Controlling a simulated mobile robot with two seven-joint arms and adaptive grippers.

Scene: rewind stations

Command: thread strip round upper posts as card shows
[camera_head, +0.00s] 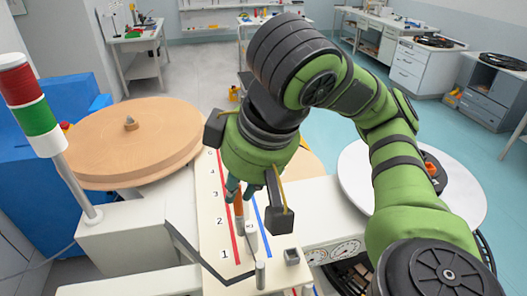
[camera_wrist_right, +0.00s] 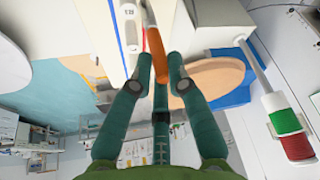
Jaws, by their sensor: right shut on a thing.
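My right gripper (camera_head: 237,192) points down over the numbered white board (camera_head: 212,205). It is shut on an upright orange piece (camera_head: 239,208). In the right wrist view the orange piece (camera_wrist_right: 155,50) runs up from between the teal fingers (camera_wrist_right: 157,84). A dark strip (camera_head: 195,258) runs from the left housing to a short metal post (camera_head: 260,275) at the front. Part of the board is hidden by my arm. I cannot make out a card. My left gripper is not in view.
A large wooden disc (camera_head: 125,145) lies at left, and a white disc (camera_head: 355,180) lies behind my right arm. A red, white and green light column (camera_head: 35,115) stands at far left. Dial gauges (camera_head: 345,250) sit on the front right panel.

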